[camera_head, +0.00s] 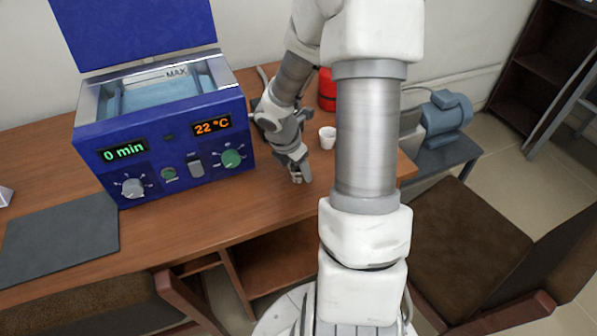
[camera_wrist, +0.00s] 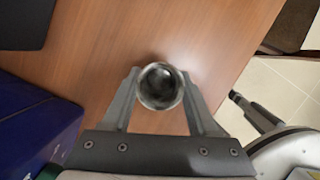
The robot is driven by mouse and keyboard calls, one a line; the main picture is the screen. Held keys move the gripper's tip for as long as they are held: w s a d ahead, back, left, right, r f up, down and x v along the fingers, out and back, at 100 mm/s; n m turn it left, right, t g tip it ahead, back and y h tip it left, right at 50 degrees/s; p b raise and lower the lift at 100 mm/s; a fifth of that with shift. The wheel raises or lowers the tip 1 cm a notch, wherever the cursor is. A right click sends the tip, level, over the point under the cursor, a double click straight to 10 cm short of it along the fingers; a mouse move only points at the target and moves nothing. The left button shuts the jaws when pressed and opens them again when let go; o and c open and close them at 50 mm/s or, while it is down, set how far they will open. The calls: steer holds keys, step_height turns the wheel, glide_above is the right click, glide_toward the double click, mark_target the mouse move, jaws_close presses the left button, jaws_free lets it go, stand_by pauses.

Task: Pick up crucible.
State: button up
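A round, shiny grey vessel with a dark inside, seen from above, is in the wrist view (camera_wrist: 160,86); it looks like the crucible. It sits between the two fingertips of my gripper (camera_wrist: 161,88), with a finger close against each side. I cannot tell whether the fingers press on it. In the head view my gripper (camera_head: 300,174) points down low over the wooden table, right of the blue bath. The vessel is not clearly visible there, largely hidden by the fingers. A small white cup (camera_head: 327,138) stands on the table behind and right of my gripper.
The blue bath (camera_head: 165,135) with raised lid shows 0 min and 22 °C. A dark grey mat (camera_head: 62,238) lies at the left. A red container (camera_head: 327,90) stands behind my arm. Brown chairs (camera_head: 470,245) stand in front. The table (camera_head: 225,205) near my gripper is bare.

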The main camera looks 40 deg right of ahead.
steer(key=c, duration=0.7)
steer(key=shift+c, duration=0.2)
steer(key=shift+r, duration=0.45)
step_height(320, 180, up, 4)
steer(key=p, duration=0.2)
steer(key=shift+f+p, duration=0.15)
steer(key=shift+p, duration=0.15)
steer(key=s+d+r+p, duration=0.4)
steer(key=s+d+r, duration=0.2)
steer(key=s, duration=0.3)
steer(key=shift+s+d+r+p, duration=0.2)
steer(key=shift+s+p, duration=0.15)
steer(key=shift+s, duration=0.05)
